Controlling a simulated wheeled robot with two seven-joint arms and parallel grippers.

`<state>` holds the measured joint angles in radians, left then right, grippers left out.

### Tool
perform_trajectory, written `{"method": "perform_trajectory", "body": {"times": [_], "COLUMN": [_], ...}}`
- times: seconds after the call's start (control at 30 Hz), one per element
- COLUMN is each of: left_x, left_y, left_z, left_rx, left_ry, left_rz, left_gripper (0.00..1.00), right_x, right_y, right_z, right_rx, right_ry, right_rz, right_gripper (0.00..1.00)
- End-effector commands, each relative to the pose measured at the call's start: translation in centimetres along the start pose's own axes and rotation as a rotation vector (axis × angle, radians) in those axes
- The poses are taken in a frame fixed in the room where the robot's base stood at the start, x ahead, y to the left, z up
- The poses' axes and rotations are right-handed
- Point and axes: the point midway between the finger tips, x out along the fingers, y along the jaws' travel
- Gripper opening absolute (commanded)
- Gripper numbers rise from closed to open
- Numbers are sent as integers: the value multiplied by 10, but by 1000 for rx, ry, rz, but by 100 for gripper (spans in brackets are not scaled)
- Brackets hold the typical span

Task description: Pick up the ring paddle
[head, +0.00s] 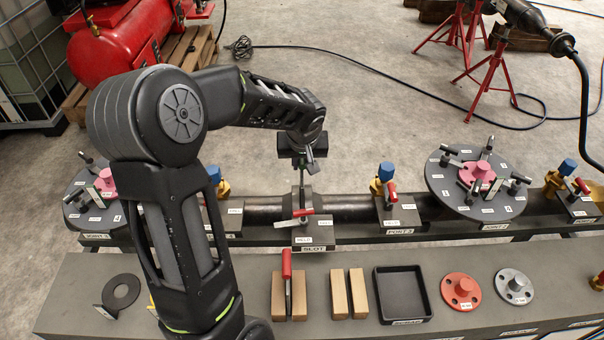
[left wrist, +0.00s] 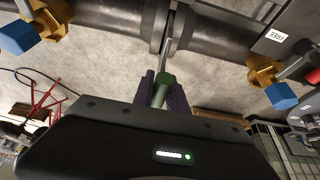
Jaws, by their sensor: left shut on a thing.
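My left gripper (head: 303,160) is above the slot in the pipe, at the middle of the head view. In the left wrist view its dark jaws (left wrist: 162,95) are shut on the green grip (left wrist: 161,92) of a paddle. The paddle's grey stem (left wrist: 170,45) runs to the narrow gap between the pipe flanges. Its far end is hidden there, so I cannot see whether it is a ring. A paddle with a red grip (head: 287,264) stands upright in a wooden block on the front bench. My right gripper is not in view.
A red-handled clamp (head: 294,220) sits by the slot. Valves with blue caps, one at the right (head: 386,171), stand along the pipe.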

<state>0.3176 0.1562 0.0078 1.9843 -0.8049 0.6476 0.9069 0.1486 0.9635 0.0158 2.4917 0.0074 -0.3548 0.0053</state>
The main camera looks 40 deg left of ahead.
Motion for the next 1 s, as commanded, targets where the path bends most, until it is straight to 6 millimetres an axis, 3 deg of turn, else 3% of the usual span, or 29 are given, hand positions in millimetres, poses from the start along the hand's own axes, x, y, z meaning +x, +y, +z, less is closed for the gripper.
{"method": "perform_trajectory", "body": {"times": [0.2, 0.5, 0.7, 1.0], "left_x": [-40, -84, -101, -104], "left_y": [1, 1, 1, 0], "left_z": [-18, -36, -42, -43], "left_rx": [-1, 0, 1, 1], "left_ry": [7, 4, 3, 2], "left_rz": [4, 3, 3, 2], "left_gripper": [0, 0, 0, 0], "right_x": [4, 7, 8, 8], "right_y": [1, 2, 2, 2], "right_z": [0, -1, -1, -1], "right_rx": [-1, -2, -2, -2], "right_ry": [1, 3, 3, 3], "right_rz": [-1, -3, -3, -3], "right_gripper": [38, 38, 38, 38]}}
